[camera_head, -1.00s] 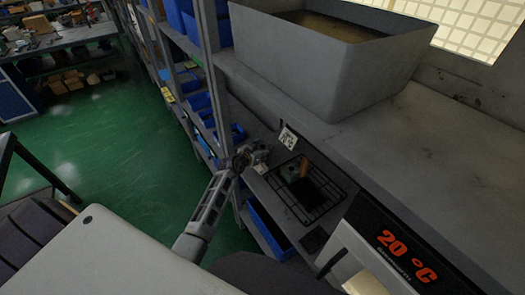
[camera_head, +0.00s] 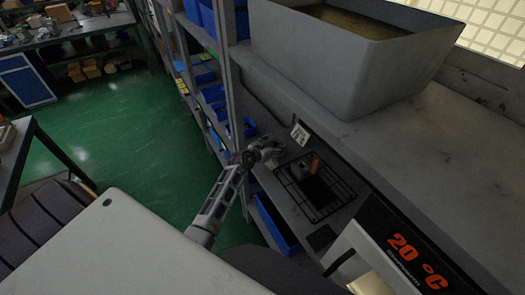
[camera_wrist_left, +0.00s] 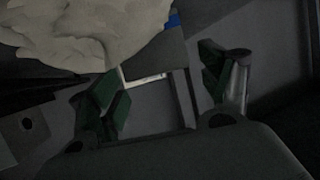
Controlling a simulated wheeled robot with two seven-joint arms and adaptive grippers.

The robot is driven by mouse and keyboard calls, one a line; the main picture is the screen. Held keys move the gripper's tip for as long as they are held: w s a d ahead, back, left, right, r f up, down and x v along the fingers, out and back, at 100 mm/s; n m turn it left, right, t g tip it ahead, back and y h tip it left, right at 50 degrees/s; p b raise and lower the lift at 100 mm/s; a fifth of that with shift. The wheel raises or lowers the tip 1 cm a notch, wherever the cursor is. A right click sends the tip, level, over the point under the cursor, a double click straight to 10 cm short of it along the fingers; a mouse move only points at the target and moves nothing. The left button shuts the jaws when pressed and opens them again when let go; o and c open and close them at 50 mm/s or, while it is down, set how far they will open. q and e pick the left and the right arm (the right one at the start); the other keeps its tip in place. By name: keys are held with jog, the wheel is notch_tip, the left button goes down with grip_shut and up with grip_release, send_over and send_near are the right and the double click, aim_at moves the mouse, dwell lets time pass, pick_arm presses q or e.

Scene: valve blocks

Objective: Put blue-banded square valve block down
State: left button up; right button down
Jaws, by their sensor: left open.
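My left gripper (camera_head: 268,150) is at the left edge of a black wire rack (camera_head: 345,190) on the grey bench. In the left wrist view its two green-padded fingers (camera_wrist_left: 163,85) stand apart, with no object visible between them. On the rack are a small upright orange-brown piece (camera_head: 315,163) and a dark, flat shape (camera_head: 316,190). I cannot make out a blue band on anything there. My right gripper is not in view.
A large grey bin (camera_head: 345,70) stands behind the rack. A shelf with blue bins (camera_head: 277,225) is below and left. A pale, crumpled mass (camera_wrist_left: 85,30) fills the wrist view's upper left.

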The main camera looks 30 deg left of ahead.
pick_arm(q)
jog(key=v, duration=1.1)
jog(key=shift+s+p, duration=0.2)
jog(key=shift+p, duration=0.15)
jog(key=shift+r, duration=0.1)
dwell(0.5)
